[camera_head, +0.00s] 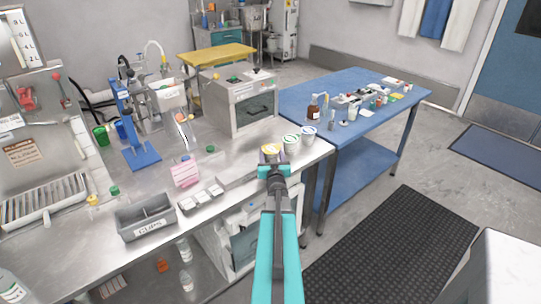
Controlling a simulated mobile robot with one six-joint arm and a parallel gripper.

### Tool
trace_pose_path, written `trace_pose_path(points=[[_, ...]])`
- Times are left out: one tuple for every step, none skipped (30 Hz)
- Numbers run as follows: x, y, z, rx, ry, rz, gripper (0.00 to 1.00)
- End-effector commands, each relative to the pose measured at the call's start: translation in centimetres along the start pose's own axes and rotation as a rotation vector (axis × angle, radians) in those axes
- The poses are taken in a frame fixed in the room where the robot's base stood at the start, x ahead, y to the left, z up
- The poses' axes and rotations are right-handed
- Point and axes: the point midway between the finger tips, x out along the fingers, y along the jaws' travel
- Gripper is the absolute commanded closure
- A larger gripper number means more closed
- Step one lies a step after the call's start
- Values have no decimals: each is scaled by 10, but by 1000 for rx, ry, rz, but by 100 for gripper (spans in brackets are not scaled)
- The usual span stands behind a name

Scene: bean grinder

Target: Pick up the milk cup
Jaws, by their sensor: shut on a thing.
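Three small round cups stand in a row near the steel counter's right front corner. The left cup (271,150) has a yellowish top with a dark mark; the middle cup (291,141) has a whitish top with a green rim; the right cup (308,132) has a whitish top with a bluish rim. Their labels are too small to read, so I cannot tell which is the milk cup. My gripper (272,163) is shut on the left cup and hides its lower part. I cannot tell whether this cup touches the counter.
The steel counter (230,163) has a boxy machine (243,100) behind the cups. A pink pad (185,174), a white tray (201,197) and a grey bin (146,217) lie to the left. A blue table (345,135) with bottles stands to the right. Floor with a black mat (395,250) is open at right.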

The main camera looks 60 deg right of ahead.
Motion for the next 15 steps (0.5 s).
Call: trace_pose_path(points=[[0, 0, -1, 0, 1, 0, 86], [0, 0, -2, 0, 1, 0, 86], [0, 0, -3, 0, 2, 0, 86], [0, 0, -4, 0, 2, 0, 86], [0, 0, -5, 0, 2, 0, 86], [0, 0, -6, 0, 2, 0, 86], [0, 0, -8, 0, 2, 0, 86], [0, 0, -10, 0, 2, 0, 86], [0, 0, -13, 0, 2, -1, 86], [0, 0, -15, 0, 2, -1, 86], [0, 0, -17, -1, 3, -1, 86], [-1, 0, -20, -1, 3, -1, 86], [0, 0, -23, 0, 3, -1, 86], [0, 0, -26, 0, 3, -1, 86], [0, 0, -30, -1, 3, -1, 86]])
